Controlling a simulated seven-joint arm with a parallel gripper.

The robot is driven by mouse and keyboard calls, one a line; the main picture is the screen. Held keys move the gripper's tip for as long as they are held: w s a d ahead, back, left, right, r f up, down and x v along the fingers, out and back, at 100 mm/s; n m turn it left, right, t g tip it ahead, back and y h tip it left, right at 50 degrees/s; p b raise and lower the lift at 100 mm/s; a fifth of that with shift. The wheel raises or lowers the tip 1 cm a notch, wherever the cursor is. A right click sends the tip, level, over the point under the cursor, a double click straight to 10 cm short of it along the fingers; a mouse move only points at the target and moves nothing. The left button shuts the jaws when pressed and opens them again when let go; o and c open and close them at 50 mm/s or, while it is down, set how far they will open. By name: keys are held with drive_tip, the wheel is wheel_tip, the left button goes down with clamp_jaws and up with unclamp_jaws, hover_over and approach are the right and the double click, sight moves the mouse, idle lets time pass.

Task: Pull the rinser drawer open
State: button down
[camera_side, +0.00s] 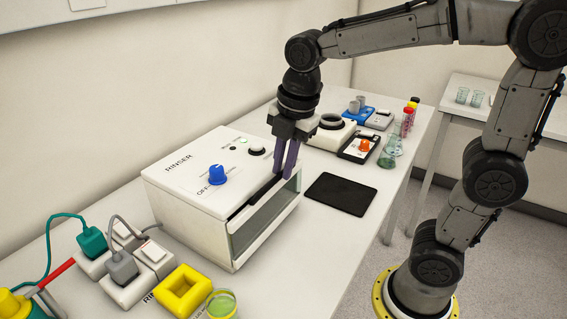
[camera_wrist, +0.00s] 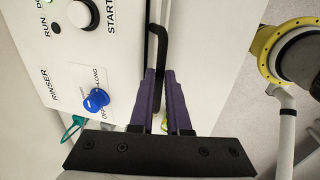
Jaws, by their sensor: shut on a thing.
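The rinser (camera_side: 205,180) is a white box with a blue knob on its top, standing on the bench in the side view. Its drawer front (camera_side: 268,233) faces right and has a dark window. A black bar handle (camera_wrist: 155,45) runs along the drawer's upper edge in the wrist view. My gripper (camera_side: 284,174) points down at the far end of the drawer front. Its purple fingers, also in the wrist view (camera_wrist: 160,74), are shut on the handle, one on each side. I cannot tell whether the drawer stands slightly out from the body.
A black mat (camera_side: 341,194) lies on the bench right of the rinser. Beyond it are a small scale (camera_side: 360,148), a flask (camera_side: 388,156) and a blue rack (camera_side: 361,112). A yellow block (camera_side: 182,290) and plugs on a power strip (camera_side: 125,288) stand in front.

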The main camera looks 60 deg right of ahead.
drive_tip(key=shift+s, duration=0.1)
idle(0.7)
drive_tip(key=s, duration=1.5)
drive_tip(key=shift+s, duration=0.2)
drive_tip(key=shift+r, duration=0.1)
drive_tip(key=c, duration=0.9)
unclamp_jaws()
drive_tip(key=s+r, duration=0.1)
drive_tip(key=r, duration=0.3)
drive_tip(key=s+r, duration=0.1)
drive_tip(key=r, duration=0.8)
drive_tip(key=shift+s+r, duration=0.25)
drive_tip(key=shift+s, duration=0.15)
drive_tip(key=shift+f, duration=0.1)
